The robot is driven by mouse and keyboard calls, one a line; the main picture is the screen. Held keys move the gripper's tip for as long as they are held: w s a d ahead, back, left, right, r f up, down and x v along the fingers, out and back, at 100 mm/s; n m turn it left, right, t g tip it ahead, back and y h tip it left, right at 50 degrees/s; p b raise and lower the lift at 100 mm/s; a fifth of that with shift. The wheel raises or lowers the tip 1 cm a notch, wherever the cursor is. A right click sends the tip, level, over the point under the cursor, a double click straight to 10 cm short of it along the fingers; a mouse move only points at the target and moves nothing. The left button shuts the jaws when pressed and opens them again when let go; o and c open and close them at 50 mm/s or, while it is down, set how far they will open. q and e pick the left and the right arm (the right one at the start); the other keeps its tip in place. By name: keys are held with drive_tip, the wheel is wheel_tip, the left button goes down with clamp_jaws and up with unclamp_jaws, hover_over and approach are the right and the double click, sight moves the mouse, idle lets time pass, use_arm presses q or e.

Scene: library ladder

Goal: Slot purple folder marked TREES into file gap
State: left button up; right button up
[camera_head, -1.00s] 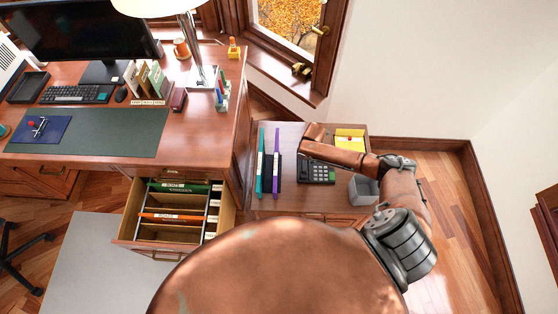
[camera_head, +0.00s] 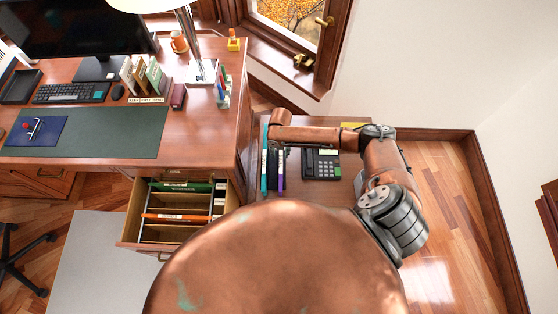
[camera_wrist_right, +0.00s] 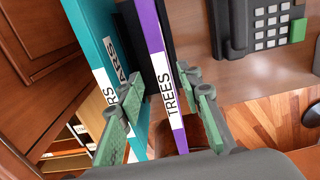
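The purple folder (camera_head: 281,172) marked TREES stands upright on the side cabinet, right of a teal folder (camera_head: 264,165). In the right wrist view the purple folder (camera_wrist_right: 156,50) shows its white TREES label, and the teal folder (camera_wrist_right: 97,50) is at left. My right gripper (camera_wrist_right: 161,82) is open, its green fingers on either side of the purple spine; no grip shows. In the head view its fingers are hidden by my wrist. The open desk drawer (camera_head: 128,226) holds a green file (camera_head: 180,186) and an orange file (camera_head: 176,217) with gaps between. My left gripper is not in view.
A black holder stands around the folders. A telephone (camera_head: 321,163) sits close to their right. The desk (camera_head: 205,130) with lamp, keyboard and small folders is at left. The cabinet's yellow tray (camera_head: 352,127) is partly hidden by my arm.

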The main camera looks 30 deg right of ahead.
sight(281, 156)
drive_tip(key=f, duration=0.3)
drive_tip(key=shift+s+d, duration=0.2)
drive_tip(key=shift+s, duration=0.05)
wheel_tip(281, 156, down, 3)
drive_tip(key=shift+r+b, duration=0.2)
drive_tip(key=shift+b, duration=0.1)
drive_tip(key=shift+w+f, duration=0.1)
drive_tip(key=shift+f, duration=0.4)
drive_tip(key=shift+c, duration=0.5)
clamp_jaws()
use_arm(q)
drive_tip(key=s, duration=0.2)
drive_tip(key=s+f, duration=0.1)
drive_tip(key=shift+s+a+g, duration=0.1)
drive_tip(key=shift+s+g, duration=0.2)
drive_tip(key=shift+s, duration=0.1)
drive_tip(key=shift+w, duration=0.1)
